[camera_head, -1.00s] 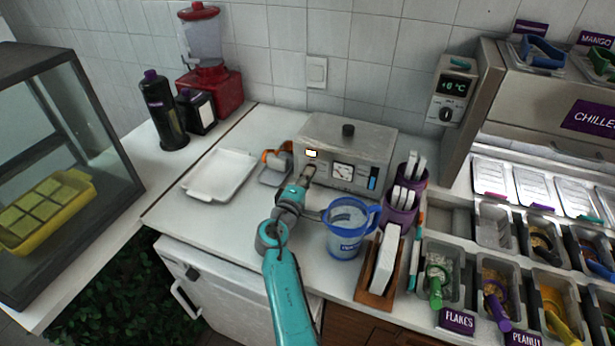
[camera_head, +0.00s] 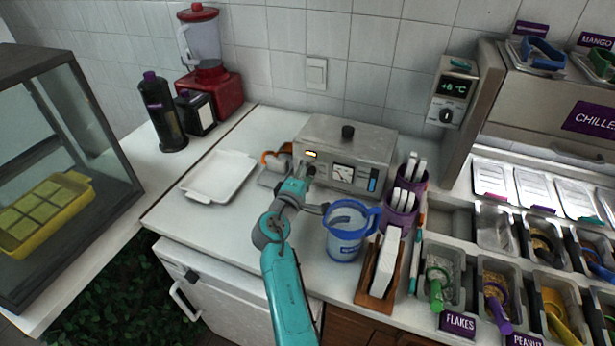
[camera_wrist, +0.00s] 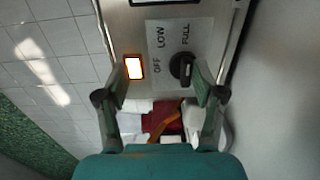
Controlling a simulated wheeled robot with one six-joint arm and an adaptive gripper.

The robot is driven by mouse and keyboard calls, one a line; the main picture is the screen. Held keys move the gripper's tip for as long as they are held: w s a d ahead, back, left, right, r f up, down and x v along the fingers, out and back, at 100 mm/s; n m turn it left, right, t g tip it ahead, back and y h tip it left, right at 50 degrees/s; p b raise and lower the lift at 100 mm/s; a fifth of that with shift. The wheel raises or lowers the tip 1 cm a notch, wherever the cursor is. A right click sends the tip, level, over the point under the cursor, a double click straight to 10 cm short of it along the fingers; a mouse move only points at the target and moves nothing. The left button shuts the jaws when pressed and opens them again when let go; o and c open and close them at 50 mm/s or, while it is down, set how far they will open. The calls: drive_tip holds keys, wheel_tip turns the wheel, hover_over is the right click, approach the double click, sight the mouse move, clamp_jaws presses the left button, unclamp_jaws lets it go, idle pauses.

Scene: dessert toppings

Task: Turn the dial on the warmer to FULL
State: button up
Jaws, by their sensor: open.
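The warmer (camera_head: 372,150) is a grey metal box on the counter with a lit lamp, a gauge and a black knob on top. Its black dial (camera_wrist: 182,68) shows in the wrist view beside the labels OFF, LOW and FULL. I cannot tell for sure which label the dial points at. My gripper (camera_wrist: 158,80) is open, its fingers apart in front of the panel. The dial lies between the fingers in the picture, close to the right one; contact cannot be told. In the head view my gripper (camera_head: 305,176) hides the dial area.
A blue jug (camera_head: 345,247) stands just right of my arm, close to it. Purple cups (camera_head: 398,219) and a wooden holder (camera_head: 372,297) stand further right. A white tray (camera_head: 218,196) lies to the left. An orange-handled item (camera_head: 272,160) sits left of the warmer.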

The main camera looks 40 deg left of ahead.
sight(312, 146)
drive_tip(key=o, duration=0.6)
drive_tip(key=r, duration=0.5)
drive_tip(key=shift+w+a+r, duration=0.15)
drive_tip(key=shift+a+r, duration=0.05)
drive_tip(key=shift+r, duration=0.05)
drive_tip(key=shift+s+d+r, duration=0.15)
drive_tip(key=shift+s+r, duration=0.15)
drive_tip(key=shift+r, duration=0.5)
drive_tip(key=c, duration=0.6)
drive_tip(key=shift+w, duration=0.15)
drive_tip(key=shift+c, duration=0.4)
drive_tip(key=shift+r, duration=0.15)
drive_tip(key=shift+f, duration=0.2)
